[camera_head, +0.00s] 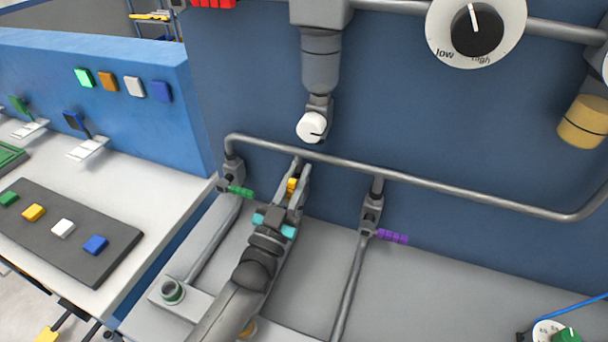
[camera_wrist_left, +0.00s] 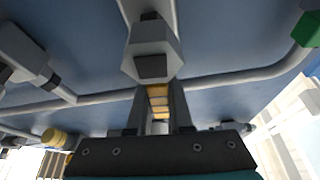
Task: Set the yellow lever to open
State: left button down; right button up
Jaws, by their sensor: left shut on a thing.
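The yellow lever (camera_head: 291,186) shows between the fingers of my left gripper (camera_head: 300,168), below the horizontal grey pipe on the blue wall. In the left wrist view the ribbed yellow lever (camera_wrist_left: 159,102) lies lengthwise between the two fingers (camera_wrist_left: 159,90), which are shut on it. A grey valve body (camera_wrist_left: 151,55) stands just beyond the fingertips there. In the head view the fingers and wrist hide most of the lever and its valve. My right gripper is in neither view.
A green lever (camera_head: 240,191) is left of my gripper and a purple lever (camera_head: 392,237) is to its right. The horizontal pipe (camera_head: 440,184) runs close above. A white knob (camera_head: 312,127) hangs above it. A button panel (camera_head: 68,230) lies at left.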

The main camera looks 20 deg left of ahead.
pick_arm(q)
jog(key=shift+a+n+y, duration=0.4)
jog(key=shift+n+y, duration=0.2)
jog(key=shift+n, duration=0.5)
jog(key=c, duration=0.8)
grip_release()
